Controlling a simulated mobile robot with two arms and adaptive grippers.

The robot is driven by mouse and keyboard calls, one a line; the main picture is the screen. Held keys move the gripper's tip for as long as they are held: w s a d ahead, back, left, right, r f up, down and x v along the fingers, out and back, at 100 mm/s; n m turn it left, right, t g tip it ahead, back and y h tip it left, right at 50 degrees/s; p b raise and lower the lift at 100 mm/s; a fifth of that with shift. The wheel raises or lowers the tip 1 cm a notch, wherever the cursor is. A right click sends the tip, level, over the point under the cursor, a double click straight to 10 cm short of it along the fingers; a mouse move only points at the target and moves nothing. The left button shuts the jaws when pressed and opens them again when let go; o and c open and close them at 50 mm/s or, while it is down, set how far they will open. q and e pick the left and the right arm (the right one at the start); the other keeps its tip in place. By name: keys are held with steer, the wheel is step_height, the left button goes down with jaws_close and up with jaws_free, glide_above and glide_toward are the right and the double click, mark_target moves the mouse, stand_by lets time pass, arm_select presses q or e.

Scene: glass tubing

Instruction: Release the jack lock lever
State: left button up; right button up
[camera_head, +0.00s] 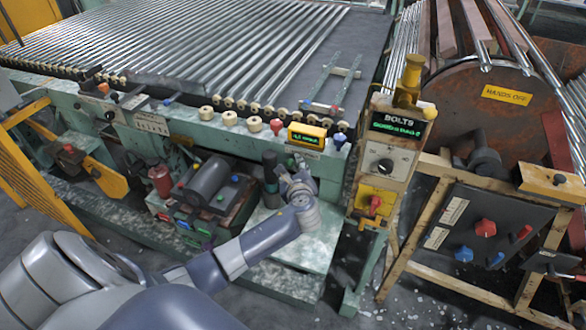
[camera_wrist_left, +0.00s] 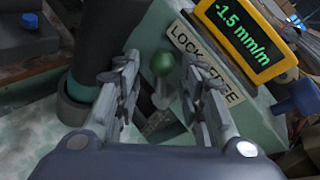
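The jack lock lever shows in the left wrist view as a green ball knob (camera_wrist_left: 163,62) on a short pale stem. Behind it is a tilted plate (camera_wrist_left: 208,65) marked LOCK and FREE, partly covered by a finger. My left gripper (camera_wrist_left: 163,85) is open, its two fingers on either side of the lever, with visible gaps to the knob. In the head view my left gripper (camera_head: 291,180) is low at the front of the green machine, below the yellow display (camera_head: 307,136). My right gripper is not in view.
A dark upright cylinder (camera_wrist_left: 103,45) stands close left of the fingers. The yellow display (camera_wrist_left: 243,30) reads -1.5 mm/m, with a blue knob (camera_wrist_left: 296,95) below right. A yellow-fronted control post (camera_head: 385,160) stands right of the arm. The machine's bed (camera_head: 180,50) of glass tubes lies above.

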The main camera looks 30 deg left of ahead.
arm_select(q)
jaws_close()
